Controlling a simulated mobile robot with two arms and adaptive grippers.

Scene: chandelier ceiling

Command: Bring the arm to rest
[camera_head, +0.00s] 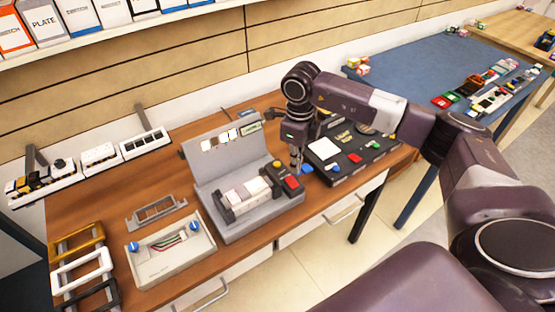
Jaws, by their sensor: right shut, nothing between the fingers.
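My right arm (360,100) reaches in from the right over the wooden table. Its gripper (296,165) points down, shut and empty, just right of the grey device (245,190) and close to its red button (291,183). My left gripper is not in view.
A black panel (350,158) with coloured buttons sits right of the gripper. A white box with blue knobs (170,247) and several coloured frames (82,266) stand at left. A blue table (420,70) is behind the arm. Shelves line the wall.

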